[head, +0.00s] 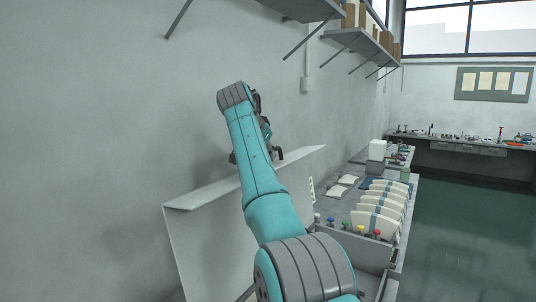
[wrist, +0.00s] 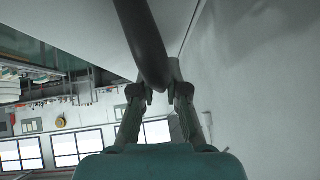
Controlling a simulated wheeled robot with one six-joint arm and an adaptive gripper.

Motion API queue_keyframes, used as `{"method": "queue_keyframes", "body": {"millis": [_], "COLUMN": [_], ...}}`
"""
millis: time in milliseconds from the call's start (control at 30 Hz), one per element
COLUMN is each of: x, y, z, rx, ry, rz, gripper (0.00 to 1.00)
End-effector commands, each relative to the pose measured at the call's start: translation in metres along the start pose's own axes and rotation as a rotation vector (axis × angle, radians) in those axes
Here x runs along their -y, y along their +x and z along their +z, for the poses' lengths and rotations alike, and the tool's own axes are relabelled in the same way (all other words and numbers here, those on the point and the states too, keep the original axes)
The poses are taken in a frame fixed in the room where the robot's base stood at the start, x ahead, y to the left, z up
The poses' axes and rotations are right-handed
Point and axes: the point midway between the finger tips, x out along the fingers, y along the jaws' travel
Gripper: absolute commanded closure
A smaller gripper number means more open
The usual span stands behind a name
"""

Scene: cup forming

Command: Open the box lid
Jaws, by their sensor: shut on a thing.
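The box lid (head: 205,225) is a large pale panel with a folded top edge. In the head view it stands steeply raised at the left, partly behind my arm. In the wrist view its pale face (wrist: 85,30) fills the upper left. A dark round handle bar (wrist: 143,40) runs down from the top between my fingers. My gripper (wrist: 160,88) is shut on this bar near its end. In the head view my gripper (head: 272,155) is just above the lid's top edge, mostly hidden by my arm. The inside of the box is hidden.
A plain wall (head: 90,150) stands close on the left, with shelves (head: 355,42) high above. To the right, a bench holds several pale curved pieces (head: 380,208), and several coloured knobs (head: 345,224) are nearer. The green floor (head: 470,230) at the right is clear.

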Motion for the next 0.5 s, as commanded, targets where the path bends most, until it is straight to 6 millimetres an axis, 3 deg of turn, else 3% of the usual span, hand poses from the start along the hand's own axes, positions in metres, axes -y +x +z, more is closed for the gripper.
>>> {"method": "queue_keyframes", "body": {"millis": [467,500], "x": [-0.0013,-0.0013], "y": [0.0001,0.0001], "z": [-0.0025,-0.0024], "rx": [-0.004,-0.004], "ry": [0.003,0.003], "rz": [0.000,0.000], "gripper": [1.00,0.77]}}
